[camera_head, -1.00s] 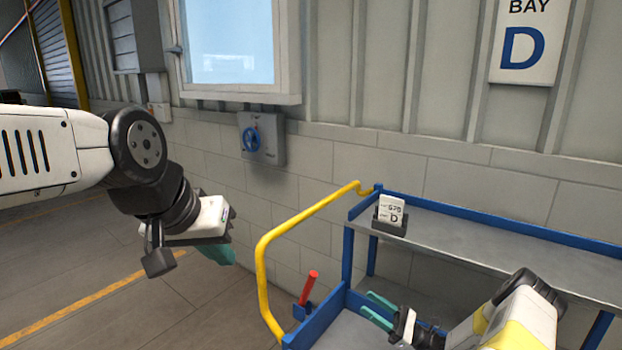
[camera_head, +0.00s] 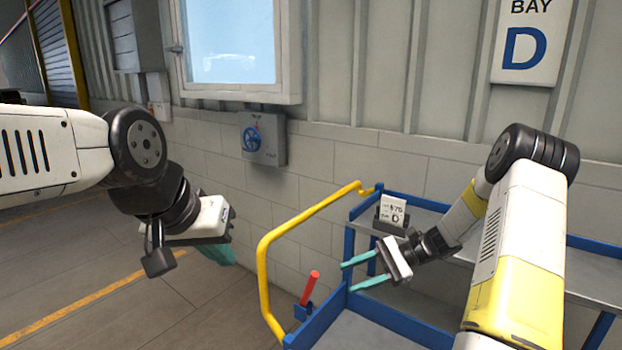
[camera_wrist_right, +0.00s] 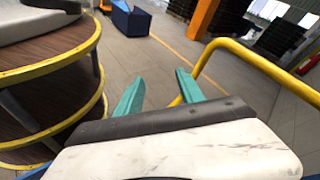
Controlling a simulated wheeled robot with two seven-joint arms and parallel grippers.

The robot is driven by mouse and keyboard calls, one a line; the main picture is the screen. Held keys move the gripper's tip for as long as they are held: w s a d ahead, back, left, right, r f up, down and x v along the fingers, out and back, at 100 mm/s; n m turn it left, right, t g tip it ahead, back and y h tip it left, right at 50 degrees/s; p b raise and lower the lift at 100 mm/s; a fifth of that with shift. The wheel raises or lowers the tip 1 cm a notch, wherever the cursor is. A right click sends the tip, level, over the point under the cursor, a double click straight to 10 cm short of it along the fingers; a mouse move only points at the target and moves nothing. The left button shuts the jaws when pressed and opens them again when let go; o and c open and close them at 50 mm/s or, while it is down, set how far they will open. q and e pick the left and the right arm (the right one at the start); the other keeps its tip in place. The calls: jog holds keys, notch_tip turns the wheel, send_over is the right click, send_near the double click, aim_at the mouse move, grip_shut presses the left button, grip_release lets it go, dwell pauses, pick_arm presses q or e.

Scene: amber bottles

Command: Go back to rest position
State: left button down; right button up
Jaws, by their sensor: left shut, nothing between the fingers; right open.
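My left gripper (camera_head: 220,254) hangs at the left in the head view, with its teal fingers pointing down and partly hidden behind its own white body. It is shut and holds nothing. My right gripper (camera_head: 352,275) is raised over the blue-edged cart, with its two teal fingers apart and empty, pointing left. Its open fingers also show in the right wrist view (camera_wrist_right: 160,92), with nothing between them. No amber bottle is in view.
The cart has a grey upper shelf (camera_head: 582,285), a yellow handrail (camera_head: 264,270) and a red-handled lever (camera_head: 310,287). A label card (camera_head: 393,211) stands on the shelf. A round tiered stand (camera_wrist_right: 50,57) with yellow rims is beside the right gripper. Open floor (camera_head: 70,270) lies left.

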jog(key=s+d+r+n+t+h, duration=0.3)
jog(key=s+r+n+t+h, duration=0.6)
jog(key=s+r, duration=1)
jog(key=shift+d+r+n+h, duration=0.15)
jog(key=shift+r+n+h, duration=0.3)
jog(key=shift+n+h, duration=0.85)
jog(key=shift+m+h, duration=0.4)
